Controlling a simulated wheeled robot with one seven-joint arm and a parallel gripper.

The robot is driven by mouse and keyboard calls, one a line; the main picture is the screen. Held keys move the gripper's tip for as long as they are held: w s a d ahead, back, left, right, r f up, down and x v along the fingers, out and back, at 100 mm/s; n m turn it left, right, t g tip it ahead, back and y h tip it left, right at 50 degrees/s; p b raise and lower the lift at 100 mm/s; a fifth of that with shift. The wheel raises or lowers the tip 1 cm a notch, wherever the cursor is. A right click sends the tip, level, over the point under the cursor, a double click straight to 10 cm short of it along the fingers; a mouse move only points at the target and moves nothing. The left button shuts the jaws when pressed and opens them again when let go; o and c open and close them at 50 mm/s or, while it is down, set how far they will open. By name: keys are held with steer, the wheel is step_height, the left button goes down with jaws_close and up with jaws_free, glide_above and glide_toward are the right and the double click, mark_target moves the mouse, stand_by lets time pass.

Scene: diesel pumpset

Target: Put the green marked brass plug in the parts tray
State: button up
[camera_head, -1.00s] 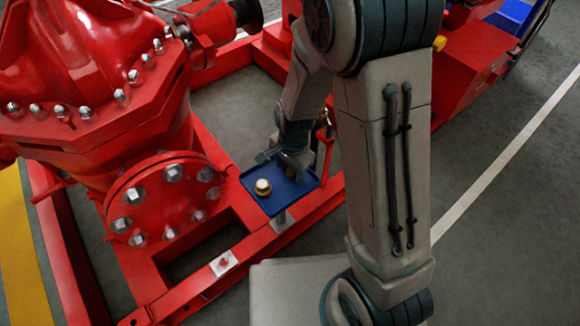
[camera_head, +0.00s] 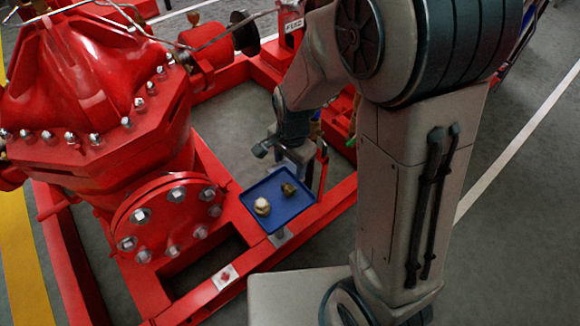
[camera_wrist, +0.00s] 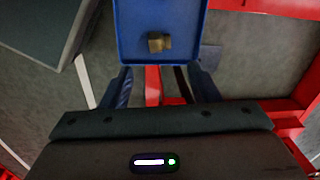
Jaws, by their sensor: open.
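The blue parts tray (camera_head: 279,217) sits on the red frame and also shows at the top of the wrist view (camera_wrist: 125,38). A dark brass plug (camera_head: 289,188) lies in its right half; a brass plug also shows in the tray in the wrist view (camera_wrist: 159,42). A second, paler brass piece (camera_head: 262,206) is in the tray's left half. I cannot make out a green mark on either. My gripper (camera_head: 292,160) is beyond the tray's far edge, apart from both pieces. In the wrist view its fingers (camera_wrist: 160,75) are spread with nothing between them.
A large red pump casing with a bolted flange (camera_head: 170,222) stands left of the tray. A thin red upright (camera_head: 322,168) stands close to the right of my gripper. Grey floor (camera_head: 232,130) shows inside the red frame.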

steer(key=s+d+r+n, duration=1)
steer(key=s+r, duration=0.1)
steer(key=shift+s+d+r+t+h, duration=0.2)
steer(key=shift+s+r+t+h, duration=0.05)
steer(key=shift+r+t+h, duration=0.05)
stand_by(0.6)
